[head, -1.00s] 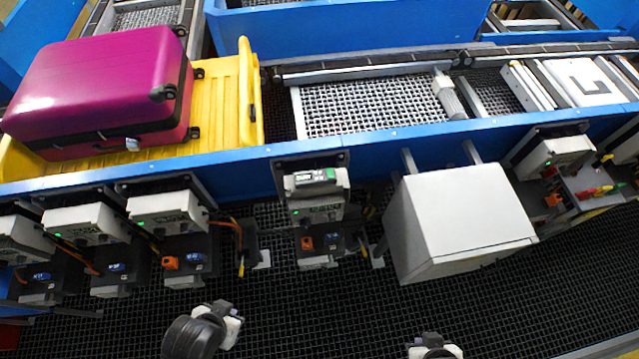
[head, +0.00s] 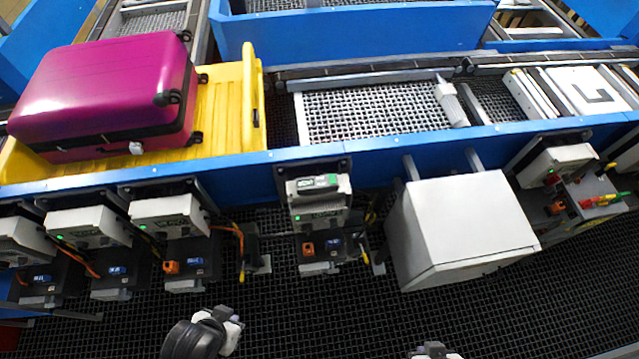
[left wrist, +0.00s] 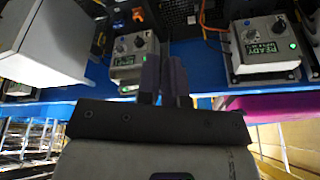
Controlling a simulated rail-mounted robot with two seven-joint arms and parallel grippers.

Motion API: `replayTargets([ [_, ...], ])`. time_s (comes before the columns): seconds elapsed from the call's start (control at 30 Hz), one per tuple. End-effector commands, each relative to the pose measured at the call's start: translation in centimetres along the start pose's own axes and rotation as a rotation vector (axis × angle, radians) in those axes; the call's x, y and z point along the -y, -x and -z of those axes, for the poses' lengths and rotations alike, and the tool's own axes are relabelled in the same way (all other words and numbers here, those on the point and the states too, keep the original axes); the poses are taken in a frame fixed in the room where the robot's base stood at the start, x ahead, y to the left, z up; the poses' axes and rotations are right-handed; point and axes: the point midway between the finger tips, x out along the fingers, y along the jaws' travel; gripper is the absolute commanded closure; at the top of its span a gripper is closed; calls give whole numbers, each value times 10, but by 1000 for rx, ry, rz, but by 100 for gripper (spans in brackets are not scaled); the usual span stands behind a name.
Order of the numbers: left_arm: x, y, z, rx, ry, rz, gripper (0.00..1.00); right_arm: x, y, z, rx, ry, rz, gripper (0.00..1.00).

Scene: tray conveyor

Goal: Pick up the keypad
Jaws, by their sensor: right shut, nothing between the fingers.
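My right gripper (head: 435,350) shows only partly at the bottom edge, shut and empty, well away from the device.
A white cabinet (head: 465,225) stands right of the middle box. More control boxes (head: 170,214) line the blue rail (head: 400,150) to the left. A magenta suitcase (head: 105,95) lies on a yellow tray (head: 225,110) on the conveyor behind. The dark floor grating in front is clear.

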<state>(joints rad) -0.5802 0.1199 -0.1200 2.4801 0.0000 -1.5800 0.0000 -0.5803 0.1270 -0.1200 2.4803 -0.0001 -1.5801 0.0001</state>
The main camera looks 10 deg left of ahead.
Motion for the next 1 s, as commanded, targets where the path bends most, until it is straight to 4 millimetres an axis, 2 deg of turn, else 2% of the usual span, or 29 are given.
replayTargets([
  [0.07, 0, 0, 0, 0, 0, 0, 85, 0, 0, 0, 0, -1, 1, 100],
  [0.6, 0, 0, 0, 0, 0, 0, 33, 3, 0, 1, -2, -10, 8, 100],
  [0.87, 0, -1, 2, -5, 0, 1, 32, 3, -1, 0, -1, -10, 8, 100],
  [0.97, 3, -4, 19, -46, -1, 8, 32, 3, -7, -2, -1, -9, 7, 100],
  [1.0, 5, -6, 30, -76, -2, 13, 32, 3, -11, -3, -1, -8, 7, 100],
])
